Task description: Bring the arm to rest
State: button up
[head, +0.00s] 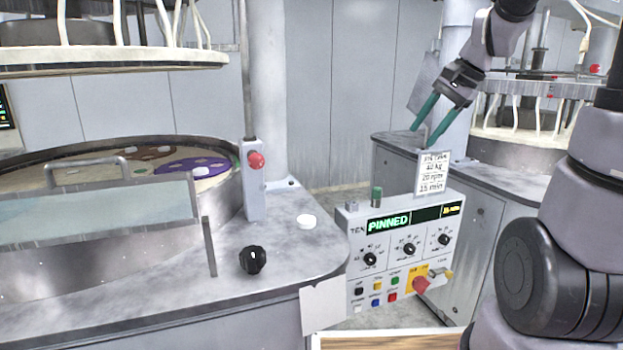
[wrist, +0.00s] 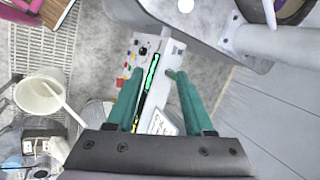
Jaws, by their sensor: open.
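My gripper (head: 422,137) is at the upper right of the head view, its two green fingers parted and pointing down. Nothing is between the fingers there. In the wrist view my gripper (wrist: 156,74) also shows spread and empty, with the control box below and beyond the fingers. The control box (head: 400,262) has a green "PINNED" display, several knobs, coloured buttons and a red knob on yellow. A white card with printed values (head: 433,174) stands at its top edge, below my gripper. The arm is raised and bent, apart from the box.
A polishing machine with a grey top (head: 178,278) fills the left, with a black knob (head: 252,260) and a red button (head: 256,160). A second machine (head: 500,178) stands behind on the right. A white bucket (wrist: 40,97) is at the left of the wrist view.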

jog(key=s+r+n+t+h, duration=0.1)
jog(key=s+r+n, duration=0.1)
jog(key=s, duration=0.5)
jog(key=s+a+r+n+t+h, duration=0.1)
jog(key=s+r+n+t, duration=0.1)
jog(key=s, duration=0.6)
jog(key=r+n, duration=0.1)
jog(key=n, duration=0.1)
jog(key=shift+s+a+n+t+h, duration=0.15)
jog(key=shift+n+t+h, duration=0.15)
